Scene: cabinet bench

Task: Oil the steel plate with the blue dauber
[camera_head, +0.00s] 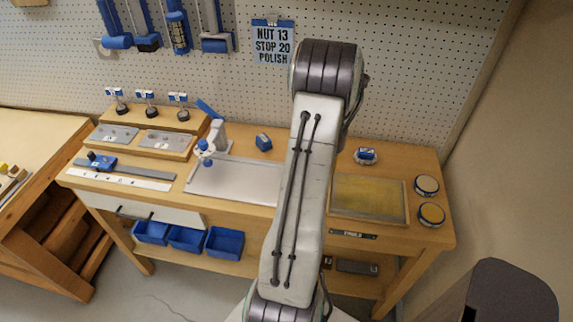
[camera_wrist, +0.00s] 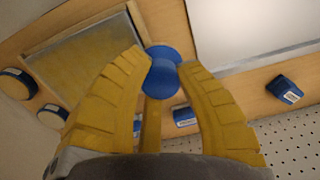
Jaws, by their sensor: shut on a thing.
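The blue dauber (camera_wrist: 161,80) shows in the wrist view as rounded blue parts between the yellow fingers of my gripper (camera_wrist: 163,66), which is shut on it. The gripper and dauber are hidden behind my arm in the head view. The steel plate (camera_head: 235,183) lies flat on the bench, left of my arm, its right end partly covered. The plate also shows at the upper right of the wrist view (camera_wrist: 255,30), apart from the dauber. A framed tray with a yellow surface (camera_head: 368,197) lies right of my arm; it shows at the upper left of the wrist view (camera_wrist: 85,65).
Two round tins (camera_head: 426,186) (camera_head: 432,214) stand at the bench's right end. A blue-topped item (camera_head: 366,156) sits behind the yellow tray. A blue block (camera_head: 263,142) stands behind the plate. A fixture with a blue lever (camera_head: 218,135) stands at the plate's back left corner.

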